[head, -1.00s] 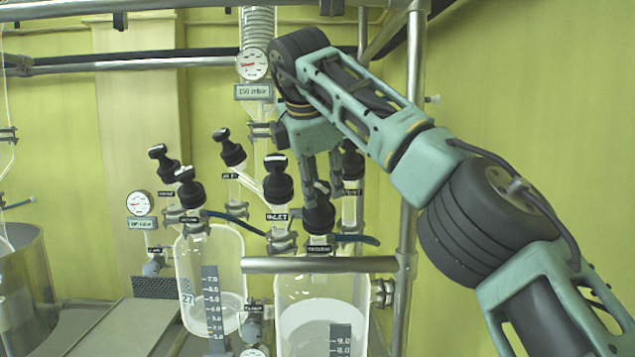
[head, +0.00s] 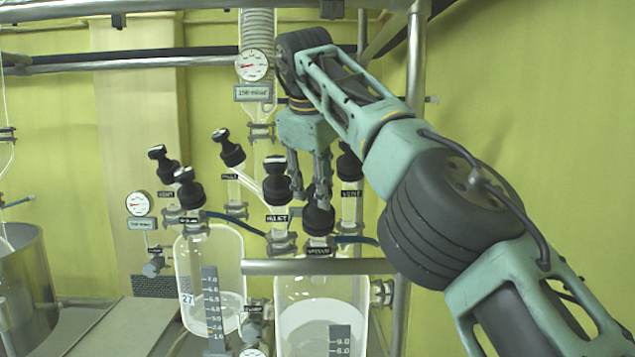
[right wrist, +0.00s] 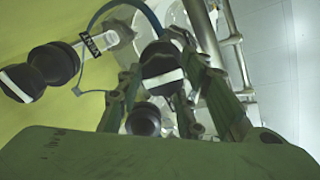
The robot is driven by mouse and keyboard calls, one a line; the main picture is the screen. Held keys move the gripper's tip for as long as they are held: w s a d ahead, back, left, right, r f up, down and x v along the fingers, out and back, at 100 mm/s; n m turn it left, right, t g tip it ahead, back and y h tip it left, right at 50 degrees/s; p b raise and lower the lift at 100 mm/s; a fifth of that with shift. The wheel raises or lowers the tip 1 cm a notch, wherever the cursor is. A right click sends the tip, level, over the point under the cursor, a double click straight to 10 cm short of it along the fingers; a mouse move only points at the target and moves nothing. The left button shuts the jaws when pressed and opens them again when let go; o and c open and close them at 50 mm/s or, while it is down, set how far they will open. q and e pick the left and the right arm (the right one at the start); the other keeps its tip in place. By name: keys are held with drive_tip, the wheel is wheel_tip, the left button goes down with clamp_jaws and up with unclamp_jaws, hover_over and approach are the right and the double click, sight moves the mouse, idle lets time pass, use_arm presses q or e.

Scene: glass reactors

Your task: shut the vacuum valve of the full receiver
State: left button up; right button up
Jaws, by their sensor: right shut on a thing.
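The full receiver (head: 300,335) is the right glass vessel in the head view, with whitish liquid in it. Its vacuum valve (head: 318,219) is a black knob on top with a small label below it. My right gripper (head: 309,190) comes down on this knob from above, and its fingers hide the top of it. In the right wrist view the knob (right wrist: 163,62), with a white bar across it, sits between the fingers of my right gripper (right wrist: 160,78), which is shut on it. My left gripper is not in view.
Close beside are the inlet valve (head: 277,182) on the left and the vent valve (head: 350,166) on the right. The left receiver (head: 225,257) carries similar black knobs.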

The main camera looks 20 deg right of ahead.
drive_tip(key=m, duration=0.4)
drive_tip(key=shift+d+r+m, duration=0.2)
drive_tip(key=shift+r+m, duration=0.05)
drive_tip(key=shift+m, duration=0.05)
idle(0.5)
drive_tip(key=o, duration=0.9)
drive_tip(key=shift+o, duration=0.9)
drive_tip(key=shift+s+d+f, duration=0.1)
drive_tip(key=shift+d, duration=0.05)
drive_tip(key=shift+f, duration=0.1)
